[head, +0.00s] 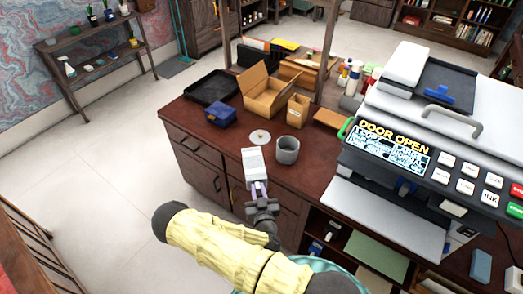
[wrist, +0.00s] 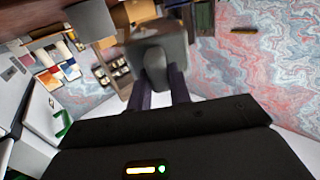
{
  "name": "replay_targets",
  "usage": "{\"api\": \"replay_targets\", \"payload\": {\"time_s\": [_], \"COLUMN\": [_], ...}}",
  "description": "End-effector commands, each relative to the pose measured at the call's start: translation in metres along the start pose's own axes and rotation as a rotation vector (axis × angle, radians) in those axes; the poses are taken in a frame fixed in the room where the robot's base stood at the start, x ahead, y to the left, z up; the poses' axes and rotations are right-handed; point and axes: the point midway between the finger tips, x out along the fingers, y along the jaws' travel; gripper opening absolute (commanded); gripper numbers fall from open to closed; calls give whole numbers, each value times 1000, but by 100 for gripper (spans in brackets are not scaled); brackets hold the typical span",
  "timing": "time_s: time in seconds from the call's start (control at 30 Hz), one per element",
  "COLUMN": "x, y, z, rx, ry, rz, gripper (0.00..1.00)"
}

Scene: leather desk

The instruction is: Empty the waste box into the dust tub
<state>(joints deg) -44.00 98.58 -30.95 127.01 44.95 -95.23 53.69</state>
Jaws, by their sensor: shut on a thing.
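The waste box appears to be the pale grey box (head: 253,163) with small print on its face, held out at the front edge of the desk. It also shows as a grey block with a rounded grip (wrist: 155,65) in the wrist view. My gripper (head: 259,188) is shut on that grip with its dark purple fingers. The dust tub, a grey open cylinder (head: 288,151), stands upright on the desk just right of the box, apart from it. A grey shape (wrist: 90,20) in the wrist view is probably the tub. The box's contents are hidden.
A white disc (head: 260,137) lies behind the box. A blue box (head: 222,115), black tray (head: 211,88), open carton (head: 268,92) and small carton (head: 298,111) stand farther back. A large machine (head: 430,135) fills the right side.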

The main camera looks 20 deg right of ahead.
Motion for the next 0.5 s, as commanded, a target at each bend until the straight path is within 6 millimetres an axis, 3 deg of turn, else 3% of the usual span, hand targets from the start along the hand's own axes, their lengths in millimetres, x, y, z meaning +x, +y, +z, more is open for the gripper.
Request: {"api": "replay_targets", "payload": {"time_s": [0.03, 0.3, 0.5], "x": [8, 47, 75], "y": [4, 27, 34], "z": [-14, -56, -86], "rx": [12, 48, 97], "ry": [-4, -89, -163], "rz": [56, 408, 664], "gripper": [0, 0, 0]}}
